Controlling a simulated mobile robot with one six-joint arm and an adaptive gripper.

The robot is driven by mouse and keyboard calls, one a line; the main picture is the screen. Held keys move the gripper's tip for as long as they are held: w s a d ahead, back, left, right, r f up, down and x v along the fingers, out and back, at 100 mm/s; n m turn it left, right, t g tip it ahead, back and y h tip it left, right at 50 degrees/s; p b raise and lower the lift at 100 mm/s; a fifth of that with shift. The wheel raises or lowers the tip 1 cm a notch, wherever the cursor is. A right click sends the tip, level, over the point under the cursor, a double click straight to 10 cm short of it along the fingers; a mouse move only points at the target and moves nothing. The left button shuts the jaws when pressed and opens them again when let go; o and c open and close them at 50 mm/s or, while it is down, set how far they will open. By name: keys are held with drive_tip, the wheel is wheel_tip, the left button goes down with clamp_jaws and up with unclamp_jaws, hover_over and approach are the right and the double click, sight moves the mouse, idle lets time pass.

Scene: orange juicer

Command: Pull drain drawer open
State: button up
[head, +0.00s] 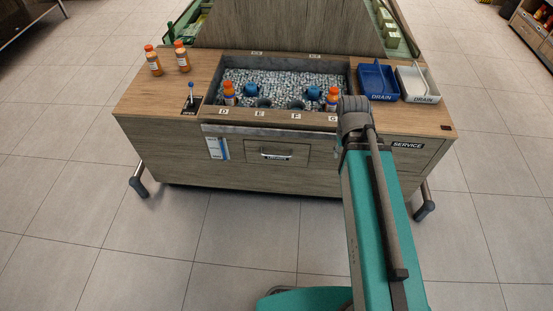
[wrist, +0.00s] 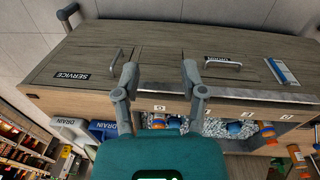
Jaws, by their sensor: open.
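The centre drawer (head: 295,151) in the counter front has a metal bar handle (head: 276,156) and a dark label too small to read surely. It looks shut, flush with the front. In the wrist view the handle (wrist: 223,64) lies right of my gripper (wrist: 159,72), apart from the fingers. My gripper is open and empty, with the counter front behind its fingertips. In the head view my arm hides the gripper. A SERVICE panel (wrist: 70,76) with its own handle (wrist: 115,60) is left of the fingers in the wrist view.
The counter top holds a pebbled basin (head: 285,80) with bottles and blue items. A blue DRAIN tray (head: 378,96) and a white one (head: 418,97) stand at right. Two orange bottles stand back left. A metal ledge (head: 270,132) runs above the drawer. The floor in front is clear.

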drive_tip(key=w+a+f+n+t+h+b, duration=0.25)
drive_tip(key=w+f+b, duration=0.25)
drive_tip(key=f+b, duration=0.75)
drive_tip(key=n+t+h+b, duration=0.3)
drive_tip(key=n+t+b, duration=0.85)
drive_tip(key=b, duration=2.35)
approach(277, 156)
drive_tip(key=shift+s+a+r+m, duration=0.1)
drive_tip(key=shift+s+a, duration=0.15)
drive_tip(key=shift+s, duration=0.25)
drive_tip(key=shift+s+a+f+m, duration=0.1)
drive_tip(key=shift+s+a, duration=0.15)
drive_tip(key=shift+s, duration=0.2)
drive_tip(key=shift+s+a+r+m, duration=0.1)
drive_tip(key=shift+s+a, duration=0.2)
drive_tip(key=shift+s, duration=0.2)
drive_tip(key=b+x, duration=0.2)
drive_tip(key=x, duration=1.2)
drive_tip(key=shift+s, duration=0.1)
clamp_jaws()
